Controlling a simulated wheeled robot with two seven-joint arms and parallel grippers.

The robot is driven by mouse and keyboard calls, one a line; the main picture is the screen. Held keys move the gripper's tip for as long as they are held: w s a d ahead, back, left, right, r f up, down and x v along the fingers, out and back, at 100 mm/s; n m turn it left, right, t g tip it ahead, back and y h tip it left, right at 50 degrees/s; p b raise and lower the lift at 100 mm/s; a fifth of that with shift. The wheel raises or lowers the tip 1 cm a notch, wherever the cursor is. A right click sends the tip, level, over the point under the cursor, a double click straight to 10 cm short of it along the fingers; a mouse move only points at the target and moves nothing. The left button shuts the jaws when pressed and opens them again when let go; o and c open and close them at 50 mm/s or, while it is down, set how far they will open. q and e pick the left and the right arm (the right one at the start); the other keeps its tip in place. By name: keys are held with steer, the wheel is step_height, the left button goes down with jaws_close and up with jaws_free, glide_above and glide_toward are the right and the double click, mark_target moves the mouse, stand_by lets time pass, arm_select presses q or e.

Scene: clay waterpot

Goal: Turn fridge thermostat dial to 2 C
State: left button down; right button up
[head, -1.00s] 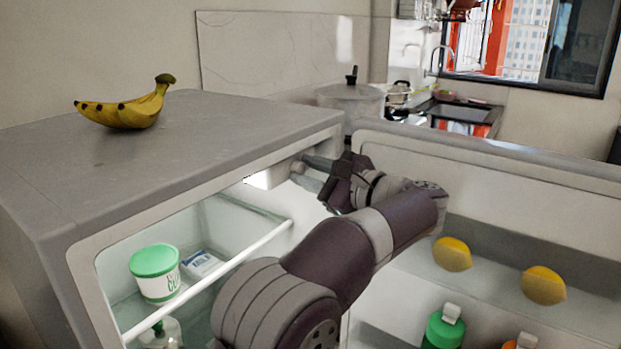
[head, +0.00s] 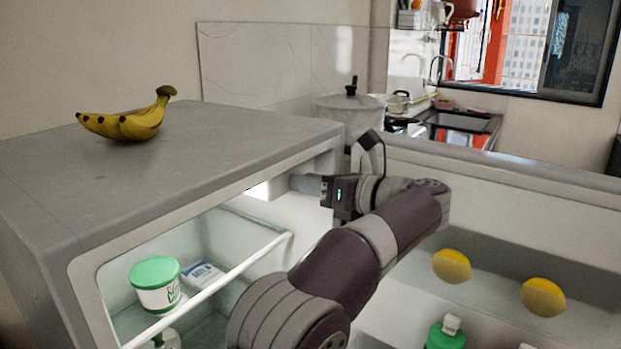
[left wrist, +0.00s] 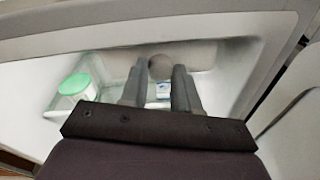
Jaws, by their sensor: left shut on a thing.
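The fridge (head: 150,160) stands open, with a lit white housing (head: 258,190) under the top of its compartment. In the left wrist view, the round grey thermostat dial (left wrist: 161,67) sits between the fingertips of my left gripper (left wrist: 160,72). In the head view, my left gripper (head: 303,184) reaches in level from the right, fingers pointing left, against the housing. It is shut on the dial. The fingers hide the dial in the head view, and I cannot read any temperature mark. My right gripper is in neither view.
Bananas (head: 130,120) lie on the fridge top. A green-lidded tub (head: 155,284) and a small white-and-blue box (head: 202,275) stand on the shelf below. The open door (head: 500,185) on the right holds two lemons (head: 452,266) and a green-capped bottle (head: 445,335).

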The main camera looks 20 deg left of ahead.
arm_select(q)
steer(key=shift+r+m+g+p, duration=0.1)
steer(key=shift+m+g+p, duration=0.2)
steer(key=shift+m+p, duration=0.9)
steer(key=shift+m+b, duration=0.3)
steer(key=shift+m, duration=0.4)
steer(key=c, duration=1.1)
jaws_free()
steer(key=shift+d, duration=0.1)
steer(key=p+v, duration=0.1)
steer(key=v, duration=1.1)
steer(key=shift+d, duration=0.3)
